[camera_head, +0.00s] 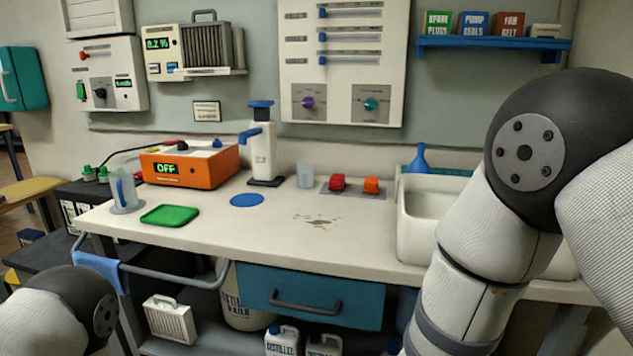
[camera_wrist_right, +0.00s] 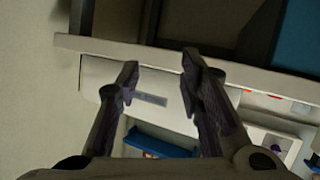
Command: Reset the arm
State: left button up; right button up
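My right arm (camera_head: 475,240) comes in from the right in the head view, bent in front of the sink and the right end of the bench. Its gripper is outside that view. In the right wrist view my right gripper (camera_wrist_right: 158,70) has its two fingers apart with nothing between them. The wall panel and blue shelf show beyond the fingers. Of my left arm (camera_head: 60,315) only a rounded joint shows at the bottom left of the head view. My left gripper is hidden from both views.
The bench (camera_head: 340,215) holds an orange charger (camera_head: 190,167) reading OFF, a green tray (camera_head: 170,215), a white pump bottle (camera_head: 262,150) and a clear jug (camera_head: 124,190). A white sink (camera_head: 415,240) stands close by my right arm. The front middle of the bench is clear.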

jog(key=s+f+n+g+y, duration=0.4)
jog(key=s+f+g+y, duration=0.25)
jog(key=s+f, duration=1.4)
jog(key=s+f+g+y, duration=0.2)
jog(key=s+g, duration=0.5)
jog(key=s, duration=1.2)
jog(key=shift+a+f+n, duration=0.3)
jog(key=shift+f+n, duration=0.05)
jog(key=shift+n, duration=0.05)
